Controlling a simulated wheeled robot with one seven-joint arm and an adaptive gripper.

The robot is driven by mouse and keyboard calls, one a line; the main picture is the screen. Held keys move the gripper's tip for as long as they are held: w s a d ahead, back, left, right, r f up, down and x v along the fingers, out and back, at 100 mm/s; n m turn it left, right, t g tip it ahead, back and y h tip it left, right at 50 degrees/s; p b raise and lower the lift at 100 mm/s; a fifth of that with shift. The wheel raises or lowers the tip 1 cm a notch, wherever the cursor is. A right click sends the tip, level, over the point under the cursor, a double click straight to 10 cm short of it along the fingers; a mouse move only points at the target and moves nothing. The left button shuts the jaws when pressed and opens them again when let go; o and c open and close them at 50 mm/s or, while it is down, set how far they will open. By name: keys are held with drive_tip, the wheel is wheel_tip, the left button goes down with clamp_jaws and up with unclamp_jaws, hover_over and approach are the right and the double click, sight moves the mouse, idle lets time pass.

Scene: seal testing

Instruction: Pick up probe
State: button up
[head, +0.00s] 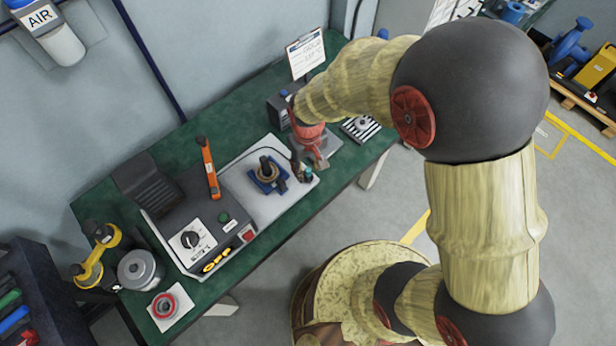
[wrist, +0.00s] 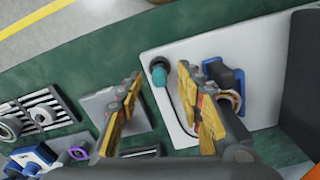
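The probe (wrist: 159,74) looks like a small teal piece with a dark end, with a thin dark cable running from it. It sits on the white plate (wrist: 178,38) in the wrist view. In the head view the probe (head: 308,174) is at the right end of the white plate (head: 283,207), beside the blue fixture (head: 268,183). My gripper (wrist: 168,90) is open, with its yellow-padded fingers apart. In the wrist view the probe appears between and just beyond the fingertips; I see no contact. In the head view my gripper (head: 312,158) is close by the probe.
The blue fixture holding a ring part stands near my right finger in the wrist view (wrist: 224,82). On the green bench (head: 262,243) are a control box (head: 222,218), an orange-and-black tool (head: 208,168) and a striped block (head: 360,128).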

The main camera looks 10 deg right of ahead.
drive_tip(key=shift+f, duration=0.9)
drive_tip(key=shift+c, duration=0.5)
drive_tip(key=c, duration=0.8)
clamp_jaws()
